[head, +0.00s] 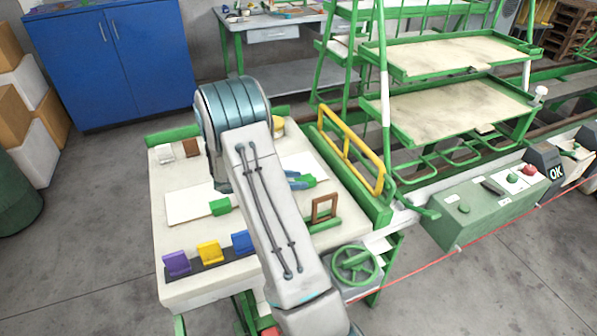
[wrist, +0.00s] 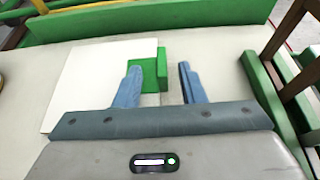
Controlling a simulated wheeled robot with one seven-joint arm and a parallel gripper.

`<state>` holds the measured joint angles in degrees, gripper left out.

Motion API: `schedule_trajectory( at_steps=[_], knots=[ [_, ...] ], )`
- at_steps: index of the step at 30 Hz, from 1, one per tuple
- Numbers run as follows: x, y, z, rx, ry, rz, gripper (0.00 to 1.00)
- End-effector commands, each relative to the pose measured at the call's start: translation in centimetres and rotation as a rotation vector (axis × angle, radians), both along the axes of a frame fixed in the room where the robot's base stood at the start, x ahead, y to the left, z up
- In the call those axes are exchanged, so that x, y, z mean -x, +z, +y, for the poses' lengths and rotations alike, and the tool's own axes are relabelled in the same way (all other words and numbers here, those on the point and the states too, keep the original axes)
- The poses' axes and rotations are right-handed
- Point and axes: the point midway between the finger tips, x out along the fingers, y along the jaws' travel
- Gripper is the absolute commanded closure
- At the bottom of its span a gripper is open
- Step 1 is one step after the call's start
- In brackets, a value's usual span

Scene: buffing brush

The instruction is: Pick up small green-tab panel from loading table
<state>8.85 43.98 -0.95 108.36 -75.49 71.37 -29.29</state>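A white panel (head: 303,163) with a green tab (head: 309,181) lies on the loading table (head: 185,288), partly hidden behind my arm. In the wrist view, this panel (wrist: 85,85) lies flat at left, with its green tab (wrist: 162,70) at its right edge. My gripper (wrist: 160,80) is open, its two blue fingers apart. The left finger overlaps the tab in the picture; the right finger is over bare table. I cannot tell whether either touches. A second white panel (head: 188,206) with a green tab (head: 220,207) lies farther left on the table.
A yellow rail (head: 350,155) and a green beam (wrist: 150,22) border the table. A brown frame (head: 324,208) stands close to my gripper on the right. Purple (head: 177,263), yellow (head: 209,251) and blue (head: 242,242) blocks stand along the front.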

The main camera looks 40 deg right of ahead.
Motion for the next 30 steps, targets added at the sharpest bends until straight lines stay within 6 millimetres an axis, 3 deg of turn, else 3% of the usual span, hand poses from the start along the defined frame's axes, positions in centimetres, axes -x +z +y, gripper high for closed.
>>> schedule_trajectory(
  at_steps=[7,17,21,30],
  knots=[
    [1.1,-1.3,-3.3,0.0,-0.005,0.002,0.64],
    [1.2,-1.7,-4.0,0.0,-0.002,0.0,0.64],
    [1.2,-1.7,-4.0,0.0,-0.002,0.0,1.0],
    [1.2,-1.6,-4.0,0.0,-0.002,0.0,1.0]
  ],
)
